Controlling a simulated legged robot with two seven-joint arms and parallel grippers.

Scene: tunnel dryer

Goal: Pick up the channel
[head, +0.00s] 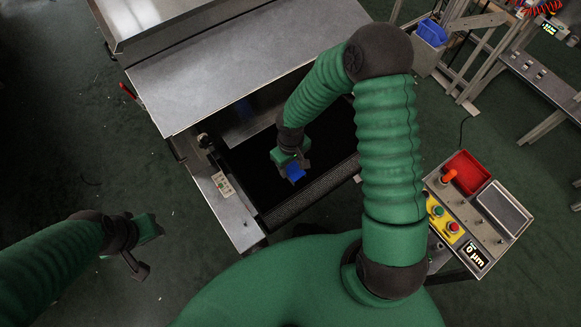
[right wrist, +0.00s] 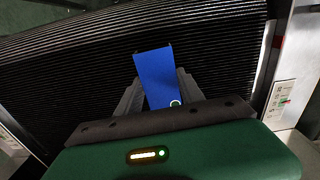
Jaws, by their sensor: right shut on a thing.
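The channel is a blue piece (head: 295,173) at the tip of my right gripper (head: 291,166), over the dark belt (head: 325,150) of the dryer. In the right wrist view the blue channel (right wrist: 155,75) stands out between the two grey fingers of my right gripper (right wrist: 158,92), which are shut on it. The part of the channel nearest the palm is hidden behind the gripper body. I cannot tell whether the channel touches the belt. My left gripper (head: 142,250) is at the lower left over the floor, apart from the dryer; its fingers look spread with nothing between them.
The dryer's metal hood (head: 235,60) rises behind the belt. A side panel (head: 222,190) edges the belt on the left. A control stand (head: 465,215) with a red tray (head: 466,172) is on the right. A blue bin (head: 432,32) is at the upper right. Floor at left is clear.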

